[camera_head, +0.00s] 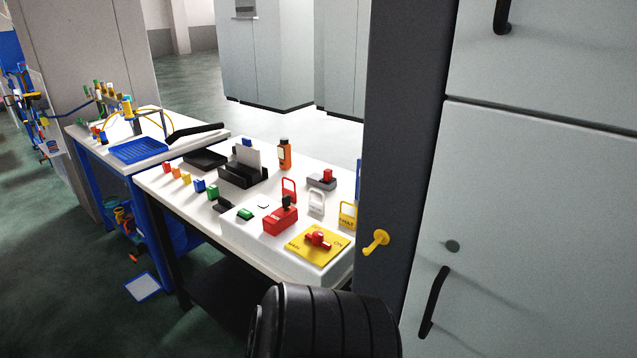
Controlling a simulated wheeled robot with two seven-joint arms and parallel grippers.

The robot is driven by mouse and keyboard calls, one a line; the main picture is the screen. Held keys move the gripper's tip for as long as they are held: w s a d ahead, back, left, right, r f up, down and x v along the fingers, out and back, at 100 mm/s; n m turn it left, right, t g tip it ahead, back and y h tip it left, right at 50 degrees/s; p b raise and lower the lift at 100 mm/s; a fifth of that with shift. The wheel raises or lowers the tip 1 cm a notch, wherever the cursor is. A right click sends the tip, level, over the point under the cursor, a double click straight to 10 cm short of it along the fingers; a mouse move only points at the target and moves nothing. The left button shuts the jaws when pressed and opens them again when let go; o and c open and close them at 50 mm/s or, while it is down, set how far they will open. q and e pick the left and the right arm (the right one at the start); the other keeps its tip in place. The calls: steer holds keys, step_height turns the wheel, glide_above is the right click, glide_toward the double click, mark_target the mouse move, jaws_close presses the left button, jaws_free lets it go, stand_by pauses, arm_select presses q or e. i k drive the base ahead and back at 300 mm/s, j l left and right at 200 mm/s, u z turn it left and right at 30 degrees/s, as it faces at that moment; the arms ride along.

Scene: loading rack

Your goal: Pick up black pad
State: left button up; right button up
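Several black items lie on the white-topped table (310,161), and I cannot tell for certain which is the black pad. A flat black tray-like piece (205,158) lies at the table's back left. Neither of my grippers shows in the head view.
A black holder (243,177), an orange bottle (285,154), a red lockout box (280,219) and a yellow plate (318,244) crowd the table. A grey cabinet (540,230) with black handles fills the right.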

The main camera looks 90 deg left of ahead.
mark_target(224, 206)
steer(key=u, duration=3.4)
